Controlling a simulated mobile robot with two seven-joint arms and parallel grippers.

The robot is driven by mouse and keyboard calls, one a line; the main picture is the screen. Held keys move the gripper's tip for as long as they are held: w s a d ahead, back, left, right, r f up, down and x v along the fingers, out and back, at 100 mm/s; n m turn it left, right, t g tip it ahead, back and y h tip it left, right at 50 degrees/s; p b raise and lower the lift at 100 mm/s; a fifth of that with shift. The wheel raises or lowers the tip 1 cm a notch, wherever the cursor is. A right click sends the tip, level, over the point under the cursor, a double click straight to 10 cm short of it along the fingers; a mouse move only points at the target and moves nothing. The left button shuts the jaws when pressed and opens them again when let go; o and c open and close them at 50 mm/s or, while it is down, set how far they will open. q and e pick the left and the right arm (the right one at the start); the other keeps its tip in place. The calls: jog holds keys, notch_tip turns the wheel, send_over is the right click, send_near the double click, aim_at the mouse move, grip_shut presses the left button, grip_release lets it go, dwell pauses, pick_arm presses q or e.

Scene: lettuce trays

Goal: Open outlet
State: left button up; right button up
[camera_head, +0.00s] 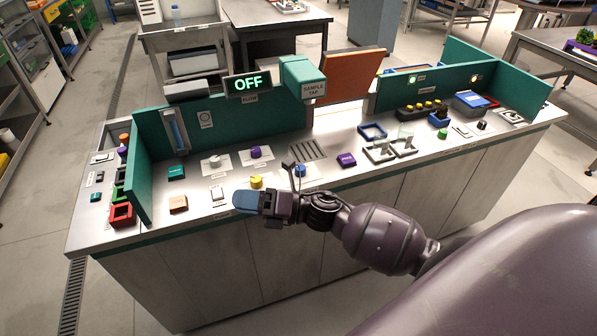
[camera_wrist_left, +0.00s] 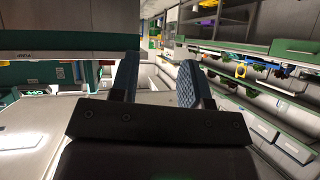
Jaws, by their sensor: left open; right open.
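A display reading OFF (camera_head: 248,85) stands above the green back panel, with a FLOW label under it. A teal box (camera_head: 303,75) labelled SAMPLE TAP is beside it. On the counter below are a white knob (camera_head: 214,161), a purple knob (camera_head: 256,152), a yellow knob (camera_head: 256,182) and a blue knob (camera_head: 299,170). I cannot tell which is the outlet. My left gripper (camera_wrist_left: 158,80) is open and empty in the left wrist view.
A red open box (camera_head: 122,214) is at the left end. A green divider (camera_head: 139,180) stands near it.

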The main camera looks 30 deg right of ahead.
jog(key=w+a+f+n+g+b, duration=0.1)
jog(key=a+n+g+b, duration=0.1)
jog(key=n+g, duration=0.7)
jog(key=n+g+h+b, duration=0.2)
jog(key=n+h+b, duration=0.3)
jog(key=n+h, duration=1.25)
send_near(300, 167)
jog(key=shift+n+y, duration=0.35)
jog(key=f, duration=0.8)
jog(key=shift+d, duration=0.4)
pick_arm(q)
notch_tip(300, 167, down, 9)
jog(key=s+g, duration=0.1)
pick_arm(e)
jog(key=shift+f, duration=0.7)
pick_arm(q)
jog(key=shift+d+r, duration=0.15)
jog(key=shift+w+r, duration=0.1)
jog(key=shift+w, duration=0.05)
pick_arm(e)
jog(key=c, duration=0.9)
